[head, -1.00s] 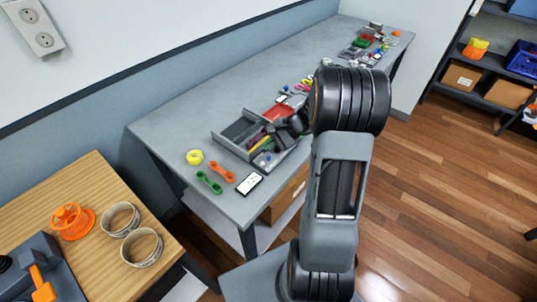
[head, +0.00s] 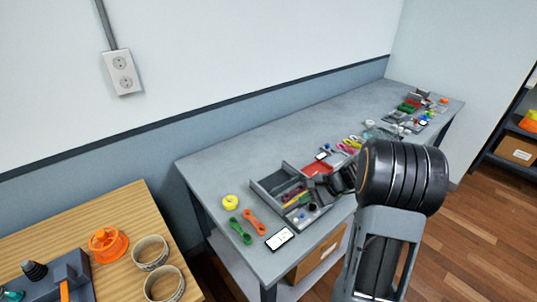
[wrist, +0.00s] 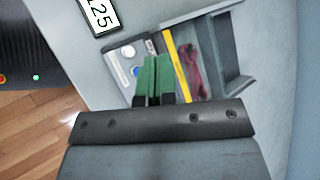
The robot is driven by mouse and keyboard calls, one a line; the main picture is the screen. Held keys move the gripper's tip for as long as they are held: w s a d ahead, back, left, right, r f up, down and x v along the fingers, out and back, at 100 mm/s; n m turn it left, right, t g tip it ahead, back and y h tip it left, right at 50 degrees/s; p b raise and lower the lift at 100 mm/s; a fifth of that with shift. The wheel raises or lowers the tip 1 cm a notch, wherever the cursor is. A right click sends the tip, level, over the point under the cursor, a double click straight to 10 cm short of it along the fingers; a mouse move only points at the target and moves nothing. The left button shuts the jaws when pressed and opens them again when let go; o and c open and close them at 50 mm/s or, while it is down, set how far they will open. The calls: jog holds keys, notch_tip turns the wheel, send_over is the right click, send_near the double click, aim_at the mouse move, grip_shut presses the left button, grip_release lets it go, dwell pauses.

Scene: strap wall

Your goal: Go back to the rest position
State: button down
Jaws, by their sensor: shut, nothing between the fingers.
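My gripper (head: 330,186) is a dark shape at the end of my arm, just over the right side of the grey sectioned tray (head: 262,190) on the grey bench. In the wrist view, my gripper (wrist: 154,68) shows two green fingers pressed together, with nothing held. The fingers point at the tray (wrist: 238,50), which holds a yellow strip (wrist: 172,62) and a dark red tool (wrist: 190,64). A white label reading "125" (wrist: 98,14) lies beside it. In the head view my arm hides part of the bench behind the gripper.
A yellow ring (head: 230,202), green wrench-like piece (head: 240,231), orange piece (head: 254,222) and white card (head: 280,238) lie at the bench's near end. A wooden table (head: 130,205) stands left with tape rolls (head: 151,253) and an orange spool (head: 107,244). Small items crowd the far end.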

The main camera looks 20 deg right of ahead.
jog(key=s+a+n+g+h, duration=0.2)
jog(key=s+n+g+h, duration=0.15)
jog(key=s+n, duration=0.4)
jog(key=s+a+r+n+t+h, duration=0.3)
jog(key=s+a+r+n+h, duration=0.2)
jog(key=r, duration=0.5)
jog(key=s+a+n, duration=0.1)
jog(key=s+a, duration=0.1)
jog(key=s, duration=0.1)
jog(key=shift+a+r+t, duration=0.25)
jog(key=shift+r+t, duration=0.1)
jog(key=shift+a+n, duration=0.1)
jog(key=shift+n, duration=0.15)
